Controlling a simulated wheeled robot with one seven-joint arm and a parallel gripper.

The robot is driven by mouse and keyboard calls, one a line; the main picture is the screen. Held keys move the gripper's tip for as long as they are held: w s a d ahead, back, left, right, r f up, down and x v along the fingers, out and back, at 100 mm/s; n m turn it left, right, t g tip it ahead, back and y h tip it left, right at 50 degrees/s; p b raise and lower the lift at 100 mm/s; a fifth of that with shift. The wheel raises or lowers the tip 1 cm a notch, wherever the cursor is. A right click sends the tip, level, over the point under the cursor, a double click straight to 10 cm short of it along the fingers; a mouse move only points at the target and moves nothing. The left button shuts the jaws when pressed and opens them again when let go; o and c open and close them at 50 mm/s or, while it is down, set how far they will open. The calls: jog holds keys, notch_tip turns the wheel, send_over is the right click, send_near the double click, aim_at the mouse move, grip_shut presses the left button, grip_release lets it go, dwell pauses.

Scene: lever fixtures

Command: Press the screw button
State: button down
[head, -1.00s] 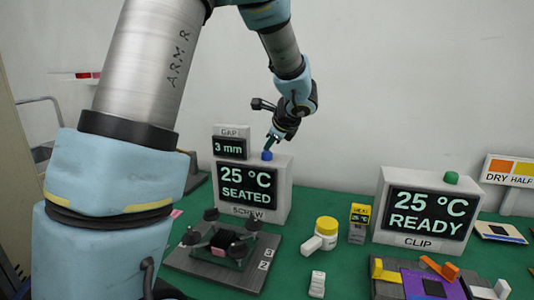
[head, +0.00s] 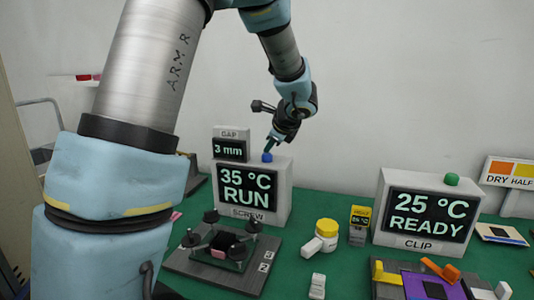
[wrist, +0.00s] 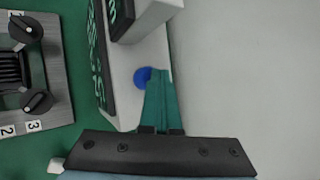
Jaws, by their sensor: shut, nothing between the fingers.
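The screw box (head: 283,190) is a white box with a dark display reading "35 °C RUN" and the label SCREW below it. Its blue button (head: 267,157) sits on the top face. My gripper (head: 269,146) is shut and empty, pointing down just above the blue button. In the wrist view the closed teal fingertips (wrist: 158,75) overlap the edge of the blue button (wrist: 142,76). I cannot tell whether they still touch it. The small GAP display (head: 230,149) beside the button reads "3 mm".
A plate with a clamp fixture (head: 190,262) and several dark knobs stands in front of the screw box. A white CLIP box (head: 385,215) with a green button reads "25 °C READY". Green table (head: 290,262) shows bare at front centre.

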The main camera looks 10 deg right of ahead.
aim_at(270, 155)
jog(key=shift+r+p, duration=0.4)
jog(key=shift+r, duration=0.35)
notch_tip(270, 155, up, 5)
jog(key=p, duration=0.4)
jog(key=shift+r, duration=0.1)
jog(key=shift+s, duration=0.1)
dwell(0.3)
